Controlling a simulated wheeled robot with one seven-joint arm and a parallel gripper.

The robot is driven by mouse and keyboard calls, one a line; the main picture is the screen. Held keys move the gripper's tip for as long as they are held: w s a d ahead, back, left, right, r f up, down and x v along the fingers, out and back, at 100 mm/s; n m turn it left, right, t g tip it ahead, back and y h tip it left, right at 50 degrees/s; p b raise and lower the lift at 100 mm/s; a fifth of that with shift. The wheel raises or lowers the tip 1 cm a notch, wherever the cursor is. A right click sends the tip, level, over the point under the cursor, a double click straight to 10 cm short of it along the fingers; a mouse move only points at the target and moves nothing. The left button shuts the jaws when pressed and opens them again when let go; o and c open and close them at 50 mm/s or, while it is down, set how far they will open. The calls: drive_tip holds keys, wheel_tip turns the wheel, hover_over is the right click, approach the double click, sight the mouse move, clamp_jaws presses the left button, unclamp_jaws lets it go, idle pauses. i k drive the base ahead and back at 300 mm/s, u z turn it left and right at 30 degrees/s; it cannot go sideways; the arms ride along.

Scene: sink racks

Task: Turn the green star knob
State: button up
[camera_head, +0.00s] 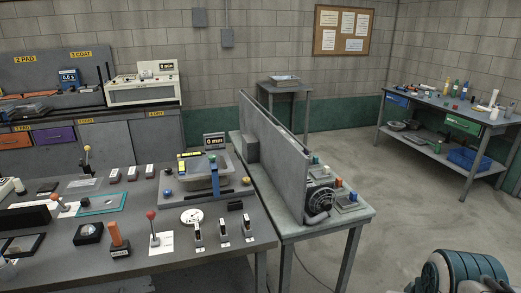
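A small green-topped knob (315,160) sits at the back of a group of small controls on the grey side table, right of the upright grey panel. It is too small for me to tell whether it is star-shaped. A rounded teal and grey part of my arm shows at the bottom right, well apart from these controls. My gripper is not in view.
A dark round dial (320,201) is near the knobs. A workbench (455,104) stands at the right wall. The floor between is clear.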

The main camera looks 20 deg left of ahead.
sight(213, 157)
drive_tip(key=z, duration=0.1)
drive_tip(key=i, duration=0.7)
drive_tip(key=u, duration=0.55)
drive_tip(key=i, duration=0.65)
drive_tip(key=u, duration=0.5)
